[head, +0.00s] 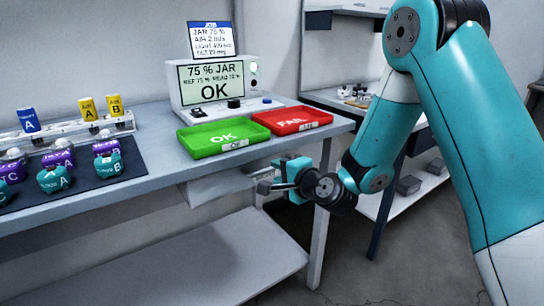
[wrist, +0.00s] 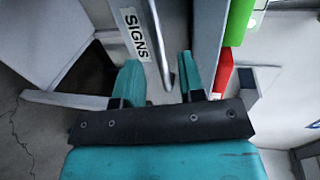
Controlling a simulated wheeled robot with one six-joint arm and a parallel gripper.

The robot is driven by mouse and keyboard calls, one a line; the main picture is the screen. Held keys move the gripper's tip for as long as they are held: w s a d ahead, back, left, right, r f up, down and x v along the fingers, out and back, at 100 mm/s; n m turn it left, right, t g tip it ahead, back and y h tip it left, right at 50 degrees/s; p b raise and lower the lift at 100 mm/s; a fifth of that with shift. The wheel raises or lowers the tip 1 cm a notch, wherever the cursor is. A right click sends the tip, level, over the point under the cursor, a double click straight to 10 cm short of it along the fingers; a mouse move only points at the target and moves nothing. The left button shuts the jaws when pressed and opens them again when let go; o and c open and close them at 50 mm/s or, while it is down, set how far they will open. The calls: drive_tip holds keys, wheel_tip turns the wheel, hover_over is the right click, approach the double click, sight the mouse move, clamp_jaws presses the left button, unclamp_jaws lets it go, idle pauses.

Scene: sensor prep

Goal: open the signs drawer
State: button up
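The signs drawer (wrist: 115,12) shows in the wrist view, with a white label reading SIGNS (wrist: 133,33) on its front. Its grey bar handle (wrist: 157,45) runs between the two teal fingers of my gripper (wrist: 160,62). The fingers are spread, with visible gaps on both sides of the bar. In the head view my gripper (head: 272,180) is below the bench's front edge, at the right end of the pale drawer (head: 222,188). The arm partly hides the gripper there, and how far the drawer stands out is unclear.
The bench (head: 165,182) carries a green OK tray (head: 205,147) and a red FAIL tray (head: 290,128) above the gripper. A display device (head: 187,98) stands behind them. Bottles sit on a dark mat (head: 130,170) at left. A bench leg (head: 320,225) is close by. A lower shelf (head: 200,265) lies beneath.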

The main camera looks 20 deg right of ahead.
sight(273, 169)
drive_tip(key=shift+p+x, duration=0.4)
drive_tip(key=shift+x, duration=1.6)
clamp_jaws()
